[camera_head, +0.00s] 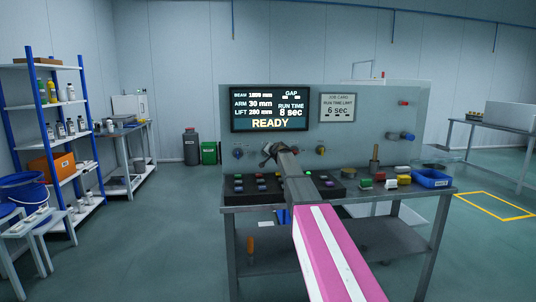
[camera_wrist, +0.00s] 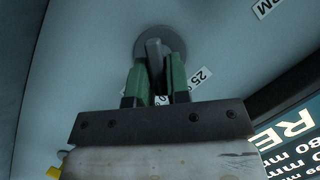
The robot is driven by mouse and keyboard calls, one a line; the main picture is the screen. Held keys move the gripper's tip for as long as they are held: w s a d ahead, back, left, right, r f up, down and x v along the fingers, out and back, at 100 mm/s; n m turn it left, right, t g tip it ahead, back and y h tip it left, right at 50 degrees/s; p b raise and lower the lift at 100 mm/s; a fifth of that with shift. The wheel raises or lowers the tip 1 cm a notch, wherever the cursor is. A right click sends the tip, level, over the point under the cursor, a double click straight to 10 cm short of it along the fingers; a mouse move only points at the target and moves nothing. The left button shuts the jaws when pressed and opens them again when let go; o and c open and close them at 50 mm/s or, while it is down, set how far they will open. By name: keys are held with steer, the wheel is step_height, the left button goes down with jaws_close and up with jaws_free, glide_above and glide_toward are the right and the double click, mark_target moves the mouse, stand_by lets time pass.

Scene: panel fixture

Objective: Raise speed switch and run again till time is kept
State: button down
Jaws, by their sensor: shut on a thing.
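My gripper (camera_head: 268,152) is at the panel (camera_head: 370,135), below the display. In the wrist view my gripper (camera_wrist: 154,72) has its green fingers shut on the grey pointer of a round switch (camera_wrist: 140,44). A label 25 (camera_wrist: 201,77) is beside the switch, and another number is partly hidden between the fingers. A cut-off label ending in PM (camera_wrist: 262,8) is near the top edge. The display (camera_head: 270,109) reads arm 30 mm, lift 280 mm, run time 8 sec and READY. The job card (camera_head: 338,107) reads run time limit 6 sec.
Other knobs (camera_head: 321,150) sit on the panel. Button boxes (camera_head: 256,185), coloured blocks (camera_head: 390,183) and a blue bin (camera_head: 432,178) are on the bench. A shelf rack (camera_head: 60,140) stands at left. My pink arm link covers part of the bench.

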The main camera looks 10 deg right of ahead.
steer(key=shift+m, duration=0.4)
stand_by(0.3)
steer(key=c, duration=1.2)
jaws_free()
steer(key=shift+o, duration=0.2)
steer(key=v, duration=1)
steer(key=shift+s+d, duration=0.3)
steer(key=shift+s, duration=0.05)
